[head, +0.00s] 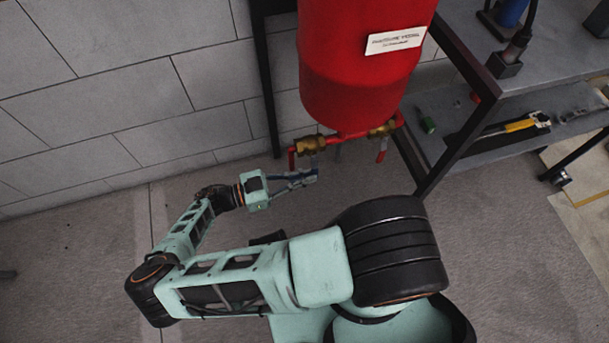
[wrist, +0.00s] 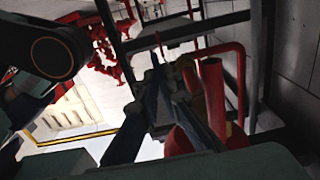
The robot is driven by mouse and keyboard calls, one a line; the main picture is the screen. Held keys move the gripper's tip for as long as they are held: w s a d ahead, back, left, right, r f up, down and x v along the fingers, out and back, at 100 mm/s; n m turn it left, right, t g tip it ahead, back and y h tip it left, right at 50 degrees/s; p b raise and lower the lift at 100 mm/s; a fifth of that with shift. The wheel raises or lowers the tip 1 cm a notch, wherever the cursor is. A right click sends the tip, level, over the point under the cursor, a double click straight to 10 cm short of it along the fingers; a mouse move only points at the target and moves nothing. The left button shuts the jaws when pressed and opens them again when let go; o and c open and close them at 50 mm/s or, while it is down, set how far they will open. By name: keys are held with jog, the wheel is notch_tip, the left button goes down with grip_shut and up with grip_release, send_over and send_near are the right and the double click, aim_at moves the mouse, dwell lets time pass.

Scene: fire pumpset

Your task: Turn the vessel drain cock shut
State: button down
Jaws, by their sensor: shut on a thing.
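The red pressure vessel (head: 365,75) has a red pipe along its underside with a brass cock at each end. The left brass cock (head: 310,143) has a short red outlet pipe (head: 291,160) pointing down beside it. The right brass cock (head: 383,130) has a similar red outlet (head: 381,156). My gripper (head: 312,174) reaches in from the left, just below the left cock, and is shut on its handle, which the fingers mostly hide. In the wrist view my gripper (wrist: 172,72) is beside red pipes (wrist: 212,90). Which cock is the drain cannot be read.
A dark frame leg (head: 266,90) stands behind the left cock, and a dark frame (head: 445,140) stands to the right. The block wall (head: 110,90) is behind.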

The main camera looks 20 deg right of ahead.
jog(key=shift+d, duration=0.15)
jog(key=c, duration=2.1)
grip_release()
jog(key=a, duration=1.2)
jog(key=shift+a+f, duration=0.1)
